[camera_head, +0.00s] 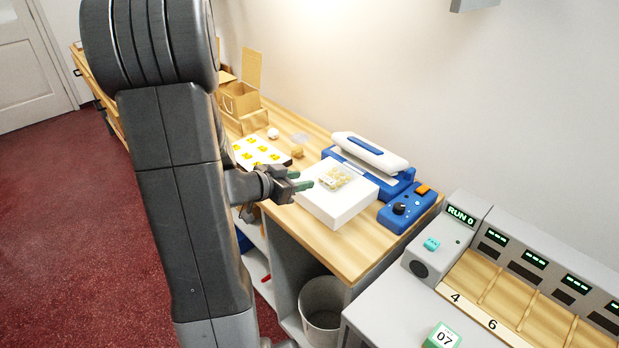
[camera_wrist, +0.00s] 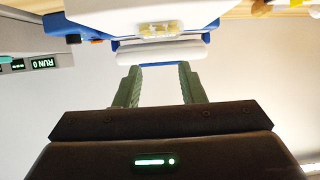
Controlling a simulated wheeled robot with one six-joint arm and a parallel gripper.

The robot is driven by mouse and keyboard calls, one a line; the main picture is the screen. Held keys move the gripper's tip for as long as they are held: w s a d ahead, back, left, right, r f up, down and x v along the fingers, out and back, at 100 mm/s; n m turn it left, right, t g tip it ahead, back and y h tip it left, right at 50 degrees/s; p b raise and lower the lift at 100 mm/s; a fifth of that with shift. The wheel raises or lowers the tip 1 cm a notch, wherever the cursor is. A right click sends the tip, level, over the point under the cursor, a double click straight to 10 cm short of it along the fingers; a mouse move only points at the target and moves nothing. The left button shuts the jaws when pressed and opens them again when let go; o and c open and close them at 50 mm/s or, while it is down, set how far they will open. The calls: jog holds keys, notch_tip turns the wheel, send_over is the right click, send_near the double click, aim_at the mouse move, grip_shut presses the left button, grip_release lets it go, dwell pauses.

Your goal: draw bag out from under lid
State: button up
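A small clear bag (camera_head: 334,177) with beige pieces inside lies on top of a white block (camera_head: 322,205), in front of a blue sealer (camera_head: 402,181) with a long white lid (camera_head: 370,152). In the wrist view the bag (camera_wrist: 158,30) is close beside the white lid (camera_wrist: 162,52); I cannot tell whether its far edge is under it. My gripper (camera_head: 303,180) is at the left side of the block, apart from the bag. In the wrist view its green fingers (camera_wrist: 160,84) are spread with nothing between them.
A blue control box (camera_head: 404,208) with a black knob stands right of the block. A yellow-marked white sheet (camera_head: 261,153) and cardboard boxes (camera_head: 240,98) are farther back left. A grey bin (camera_head: 321,303) stands below the counter edge. A grey sorting machine (camera_head: 447,232) is at the right.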

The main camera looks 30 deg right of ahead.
aim_at(334, 175)
jog(key=o, duration=1.2)
jog(key=shift+d+f, duration=0.1)
jog(key=shift+d, duration=0.05)
jog(key=shift+o, duration=0.6)
jog(key=x, duration=1.3)
jog(key=shift+d+f, duration=0.1)
jog(key=shift+d, duration=0.1)
jog(key=shift+c, duration=0.5)
jog(key=c, duration=1)
